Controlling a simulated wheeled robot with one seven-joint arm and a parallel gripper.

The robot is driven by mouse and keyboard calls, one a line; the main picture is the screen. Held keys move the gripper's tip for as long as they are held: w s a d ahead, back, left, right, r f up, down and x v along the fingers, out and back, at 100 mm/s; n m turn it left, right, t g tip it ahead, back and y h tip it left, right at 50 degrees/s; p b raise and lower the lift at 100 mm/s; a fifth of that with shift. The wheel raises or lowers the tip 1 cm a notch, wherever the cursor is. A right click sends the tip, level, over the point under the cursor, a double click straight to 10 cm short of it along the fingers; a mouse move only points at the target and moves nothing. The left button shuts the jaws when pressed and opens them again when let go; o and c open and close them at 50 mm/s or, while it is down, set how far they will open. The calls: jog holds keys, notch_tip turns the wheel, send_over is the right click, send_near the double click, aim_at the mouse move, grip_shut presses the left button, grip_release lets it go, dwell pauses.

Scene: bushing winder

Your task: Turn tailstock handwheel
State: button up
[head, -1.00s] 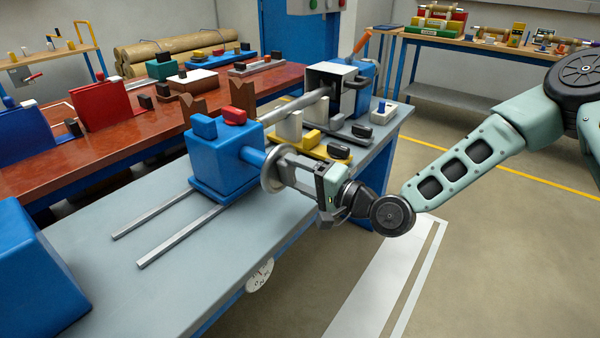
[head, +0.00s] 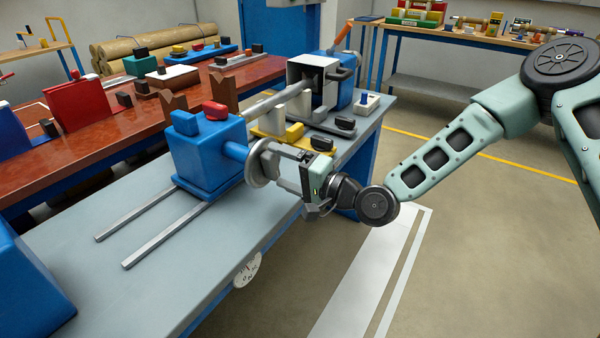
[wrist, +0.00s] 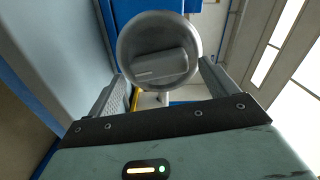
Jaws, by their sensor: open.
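The tailstock (head: 208,150) is a blue block on the winder's two steel rails, with a red and a blue knob on top. Its grey round handwheel (head: 258,165) faces my gripper (head: 279,163). In the wrist view the handwheel (wrist: 150,28) fills the top middle, with a raised bar across its face, slightly tilted. My gripper (wrist: 160,72) is open, one finger on each side of the bar in the picture. I cannot tell whether the fingers touch the wheel. The far side of the wheel is hidden.
The grey bench (head: 120,235) carries the winder, with a yellow base (head: 283,146) and black-knobbed parts behind the gripper. A red table (head: 90,150) with coloured fixtures stands behind. Floor (head: 480,240) is open at right.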

jog(key=p+v, duration=0.4)
jog(key=v, duration=1.3)
jog(key=shift+p, duration=0.4)
jog(key=shift+s+d, duration=0.1)
